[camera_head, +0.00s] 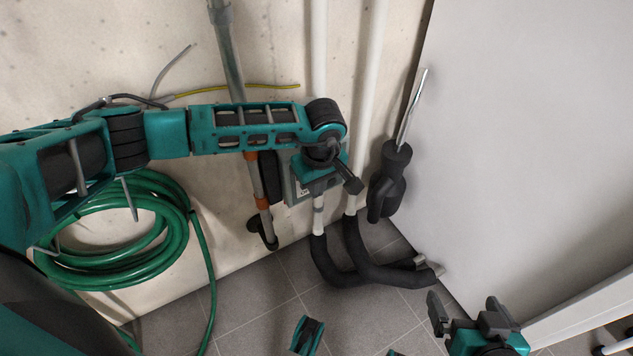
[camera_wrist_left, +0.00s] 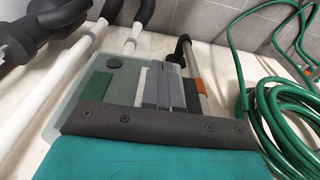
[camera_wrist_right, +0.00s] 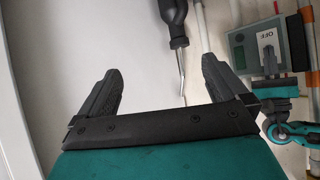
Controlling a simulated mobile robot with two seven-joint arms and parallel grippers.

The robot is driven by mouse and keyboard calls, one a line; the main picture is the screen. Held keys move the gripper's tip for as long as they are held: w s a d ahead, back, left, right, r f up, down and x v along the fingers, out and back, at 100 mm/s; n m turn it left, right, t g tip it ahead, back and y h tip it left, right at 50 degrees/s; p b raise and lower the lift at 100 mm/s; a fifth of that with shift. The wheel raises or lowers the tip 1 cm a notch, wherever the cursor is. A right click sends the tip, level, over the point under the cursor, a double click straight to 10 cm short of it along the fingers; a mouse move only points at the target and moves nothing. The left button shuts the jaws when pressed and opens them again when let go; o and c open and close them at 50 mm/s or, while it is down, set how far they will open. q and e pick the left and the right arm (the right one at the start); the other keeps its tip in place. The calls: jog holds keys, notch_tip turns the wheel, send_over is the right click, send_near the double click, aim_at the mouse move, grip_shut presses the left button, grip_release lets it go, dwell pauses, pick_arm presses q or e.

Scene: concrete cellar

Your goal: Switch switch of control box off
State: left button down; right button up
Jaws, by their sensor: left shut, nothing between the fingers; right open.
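The control box (camera_head: 297,188) is a small grey box on the wall by the pipes, mostly hidden behind my left arm in the head view. In the left wrist view the box (camera_wrist_left: 118,72) is close, with a dark green panel on its face. The right wrist view shows the box (camera_wrist_right: 240,55) with lettering like "OFF". The switch itself I cannot make out clearly. My left gripper (camera_head: 319,178) is shut and empty, right at the front of the box; its fingers (camera_wrist_left: 164,88) overlap the face, and contact cannot be told. My right gripper (camera_head: 466,312) is open and empty, low at the right.
A coiled green hose (camera_head: 125,225) hangs at the left. White pipes (camera_head: 370,80) with black insulated bends (camera_head: 350,275) run beside the box. A black-handled tool (camera_head: 390,180) with a metal shaft is to the right. A plain grey panel (camera_head: 530,150) fills the right.

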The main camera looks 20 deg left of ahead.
jog(key=shift+w+a+r, duration=0.2)
jog(key=shift+a+r, duration=0.05)
jog(key=shift+a, duration=0.05)
jog(key=shift+r+p, duration=0.4)
jog(key=shift+r, duration=0.1)
jog(key=shift+d+f, duration=0.1)
jog(key=shift+d, duration=0.05)
dwell(0.4)
